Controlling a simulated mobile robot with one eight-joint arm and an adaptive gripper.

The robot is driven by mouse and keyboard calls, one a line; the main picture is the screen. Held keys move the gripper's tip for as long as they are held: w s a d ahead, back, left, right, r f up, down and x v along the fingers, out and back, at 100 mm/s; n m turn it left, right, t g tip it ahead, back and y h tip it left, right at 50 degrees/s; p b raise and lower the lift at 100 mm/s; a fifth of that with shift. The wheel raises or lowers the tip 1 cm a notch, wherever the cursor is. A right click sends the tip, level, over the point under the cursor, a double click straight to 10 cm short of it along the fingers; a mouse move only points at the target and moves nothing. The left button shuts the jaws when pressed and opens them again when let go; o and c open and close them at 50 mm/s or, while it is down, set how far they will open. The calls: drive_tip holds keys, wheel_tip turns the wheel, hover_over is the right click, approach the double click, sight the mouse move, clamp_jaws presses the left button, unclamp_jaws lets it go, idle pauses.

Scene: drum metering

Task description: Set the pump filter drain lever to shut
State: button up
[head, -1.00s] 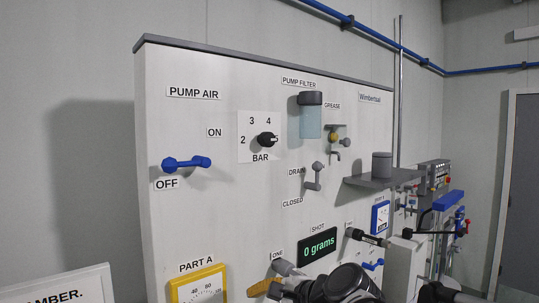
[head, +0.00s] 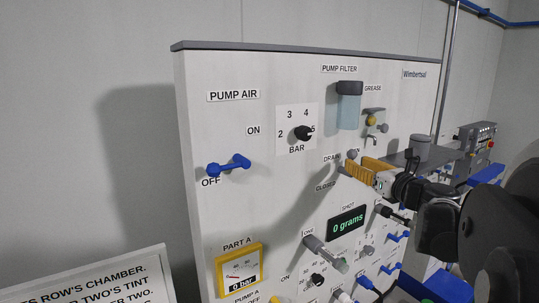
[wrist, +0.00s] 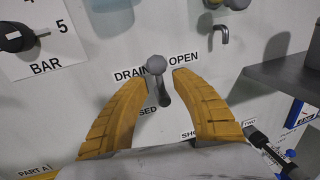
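The drain lever (wrist: 156,66) is a small grey lever with a round knob at its upper end, between the words DRAIN and OPEN in the wrist view. Its stem runs down and slightly right, towards the partly hidden CLOSED label. In the head view its grey knob (head: 352,155) shows just above my gripper (head: 352,169); the rest is hidden. In the wrist view my gripper (wrist: 160,77) is open, with one yellow finger on each side of the lever. I see gaps to both fingers and no clear contact.
The pump filter (head: 348,108) hangs above the lever, with a small spout (wrist: 220,36) to the upper right. A grey shelf (wrist: 268,80) juts out at the right. The black bar knob (head: 303,133) and blue pump air lever (head: 229,165) are to the left.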

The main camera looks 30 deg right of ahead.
sight(352, 159)
drive_tip(key=shift+w+d, duration=0.15)
drive_tip(key=shift+w, duration=1.35)
clamp_jaws()
drive_tip(key=shift+w, duration=0.1)
